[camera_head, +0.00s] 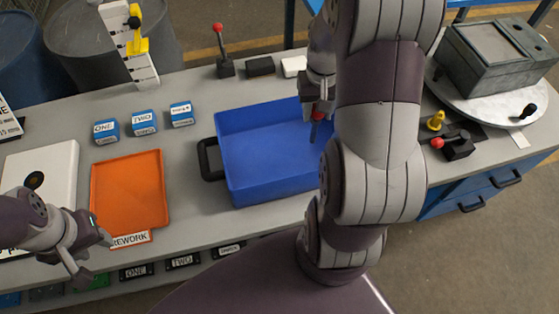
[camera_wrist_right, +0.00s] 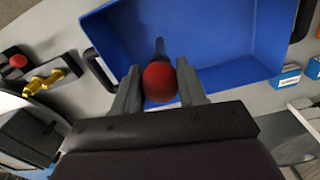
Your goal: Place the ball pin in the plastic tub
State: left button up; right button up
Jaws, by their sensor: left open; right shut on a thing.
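The ball pin, a red ball with a dark shank, is between the fingers of my right gripper (camera_wrist_right: 159,84), which is shut on it. In the right wrist view the red ball (camera_wrist_right: 159,83) faces the camera and the shank points toward the tub. In the head view the pin (camera_head: 315,131) shows partly below the right gripper (camera_head: 318,108). The blue plastic tub (camera_head: 260,185) stands mid-table, and the pin is over its right part. The tub also shows in the wrist view (camera_wrist_right: 225,45). My left gripper (camera_head: 92,258) is open and empty at the lower left.
An orange rework tray (camera_head: 130,190) lies left of the tub. Several small blue labelled boxes (camera_head: 144,122) stand behind it. The tub has a black handle (camera_head: 208,160) on its left side. A grey machine block (camera_head: 495,55) sits on a round plate at right. My right arm hides the tub's right end.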

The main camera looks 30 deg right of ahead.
pick_arm(q)
jog(key=shift+w+d+r+p, duration=0.1)
jog(key=shift+d+r+p, duration=0.1)
jog(key=shift+r+p, duration=0.65)
pick_arm(e)
jog(key=w+a+f, duration=0.3)
jog(key=a+f, duration=0.5)
jog(key=f, duration=0.3)
jog(key=shift+w+m, duration=0.35)
jog(key=shift+m, duration=0.05)
pick_arm(q)
jog(key=shift+f, duration=0.25)
pick_arm(e)
jog(key=shift+s+f, duration=0.1)
jog(key=shift+f, duration=0.05)
jog(key=o, duration=1.2)
jog(key=shift+c, duration=0.2)
